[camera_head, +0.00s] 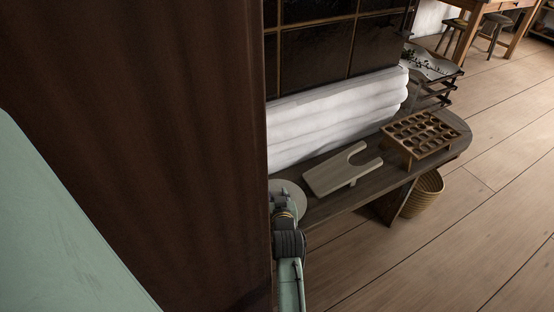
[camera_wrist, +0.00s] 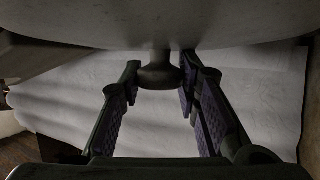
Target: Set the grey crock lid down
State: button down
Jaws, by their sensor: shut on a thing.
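The grey crock lid (camera_wrist: 160,22) fills the top of the wrist view, seen close up with its round knob (camera_wrist: 160,76) pointing toward my gripper. My gripper (camera_wrist: 160,88) has its two dark padded fingers on either side of the knob and is shut on it. In the head view the lid (camera_head: 289,193) shows as a pale disc at the left end of the bench (camera_head: 340,205), partly hidden by my gripper and the dark panel. I cannot tell whether the lid touches the bench top or is held above it.
A wooden bootjack (camera_head: 340,173) lies on the bench just right of the lid. Beyond it stands a wooden rack with round holes (camera_head: 420,134). A wicker basket (camera_head: 422,193) is below the bench. White rounded masonry (camera_head: 335,115) runs behind. A dark brown panel (camera_head: 160,120) blocks the left.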

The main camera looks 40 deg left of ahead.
aim_at(277, 194)
jog(key=shift+r, duration=0.1)
notch_tip(277, 194, up, 10)
jog(key=shift+f, duration=0.15)
jog(key=shift+d, duration=0.1)
dwell(0.4)
